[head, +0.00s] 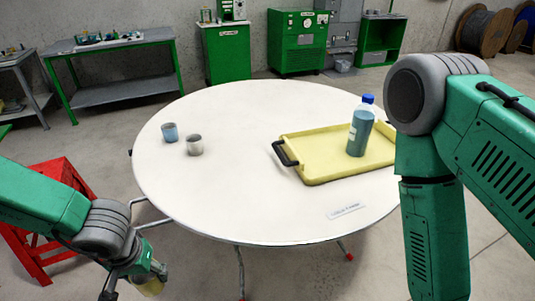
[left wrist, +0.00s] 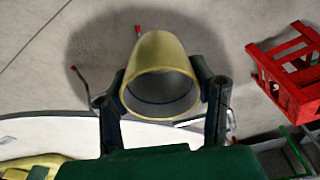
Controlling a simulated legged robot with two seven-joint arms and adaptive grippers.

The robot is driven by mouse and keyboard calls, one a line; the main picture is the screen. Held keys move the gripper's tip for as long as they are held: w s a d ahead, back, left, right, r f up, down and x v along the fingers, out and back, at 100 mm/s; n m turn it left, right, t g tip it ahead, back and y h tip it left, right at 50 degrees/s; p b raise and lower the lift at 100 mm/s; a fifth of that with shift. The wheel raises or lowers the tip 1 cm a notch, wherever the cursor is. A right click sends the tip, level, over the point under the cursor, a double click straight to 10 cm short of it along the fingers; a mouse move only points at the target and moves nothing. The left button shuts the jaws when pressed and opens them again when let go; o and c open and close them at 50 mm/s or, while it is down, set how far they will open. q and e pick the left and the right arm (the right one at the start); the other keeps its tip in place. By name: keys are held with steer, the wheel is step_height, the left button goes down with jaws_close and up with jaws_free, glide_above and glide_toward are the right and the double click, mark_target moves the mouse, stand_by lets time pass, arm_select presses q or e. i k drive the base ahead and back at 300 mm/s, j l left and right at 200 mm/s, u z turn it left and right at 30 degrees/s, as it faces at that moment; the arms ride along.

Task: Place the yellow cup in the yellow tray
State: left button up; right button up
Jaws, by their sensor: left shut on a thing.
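My left gripper (left wrist: 160,92) is shut on the yellow cup (left wrist: 160,50), with one finger on each side of it in the left wrist view. In the head view the cup (head: 151,287) shows only partly at the bottom left, below the gripper (head: 135,281), off the table's near left edge. The yellow tray (head: 318,172) lies on the right side of the round white table, far from the cup. A blue bottle (head: 360,128) stands upright in the tray. My right arm covers the tray's right end. My right gripper is out of view.
The round white table (head: 240,200) has free room in its middle and front. A blue cup (head: 170,132) and a grey cup (head: 195,145) stand at its left. A small label (head: 346,211) lies in front of the tray. A red stool (head: 45,190) stands at the left.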

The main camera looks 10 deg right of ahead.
mark_target(372, 145)
steer(key=k+z, duration=0.15)
steer(key=z, duration=0.35)
steer(key=k+l+z, duration=0.1)
steer(key=z, duration=0.4)
steer(key=i+l+z, duration=0.25)
steer(key=i, duration=0.25)
steer(key=i+l+z, duration=0.25)
steer(key=i, duration=0.25)
steer(key=i+l, duration=0.2)
steer(key=i, duration=0.4)
steer(key=i+l, duration=0.15)
steer(key=i, duration=0.45)
